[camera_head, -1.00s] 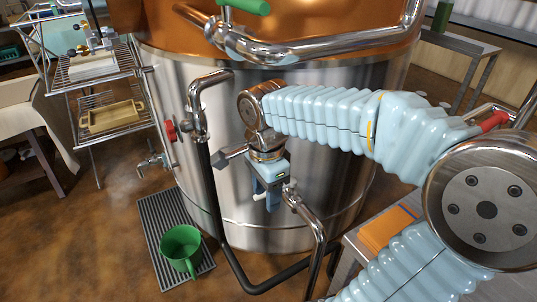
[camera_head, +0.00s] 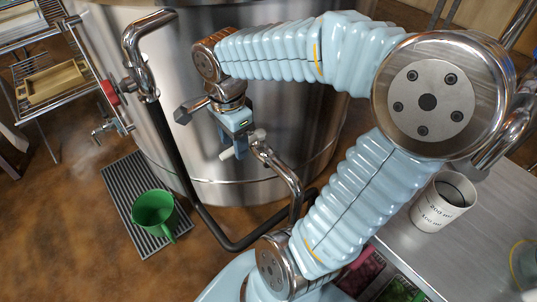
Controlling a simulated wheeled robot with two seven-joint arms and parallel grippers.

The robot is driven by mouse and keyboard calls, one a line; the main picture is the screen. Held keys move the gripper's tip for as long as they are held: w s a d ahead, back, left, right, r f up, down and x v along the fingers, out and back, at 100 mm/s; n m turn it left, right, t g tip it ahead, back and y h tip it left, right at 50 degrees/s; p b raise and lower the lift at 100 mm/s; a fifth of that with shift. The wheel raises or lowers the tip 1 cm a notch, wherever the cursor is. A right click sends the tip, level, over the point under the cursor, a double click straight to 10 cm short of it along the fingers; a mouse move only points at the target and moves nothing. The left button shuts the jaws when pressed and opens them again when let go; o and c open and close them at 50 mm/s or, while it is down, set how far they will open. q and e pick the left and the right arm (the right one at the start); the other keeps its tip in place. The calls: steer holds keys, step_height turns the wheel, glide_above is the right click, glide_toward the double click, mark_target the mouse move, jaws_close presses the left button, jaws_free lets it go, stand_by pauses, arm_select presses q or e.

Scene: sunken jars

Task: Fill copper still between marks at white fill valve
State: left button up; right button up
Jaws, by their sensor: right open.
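The still's large steel body (camera_head: 180,70) fills the upper middle of the head view; its copper upper part is out of frame. No level marks are visible. A bent steel pipe (camera_head: 286,178) stands at its lower front, with a small pale valve handle (camera_head: 230,154) beside its upper end. My right gripper (camera_head: 233,136) points down, open, close to this handle. I cannot tell whether the fingers touch it or straddle it. My left gripper is not in view.
A red-handled valve (camera_head: 109,92) and a small tap (camera_head: 112,130) are at left. A green jug (camera_head: 154,210) stands on a floor grate (camera_head: 118,190). A white measuring cup (camera_head: 442,203) stands on the steel table (camera_head: 480,235) at right. A black hose (camera_head: 185,185) curves along the floor.

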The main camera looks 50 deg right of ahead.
steer(key=shift+f+b, duration=1.2)
steer(key=shift+f, duration=0.15)
steer(key=shift+c, duration=0.3)
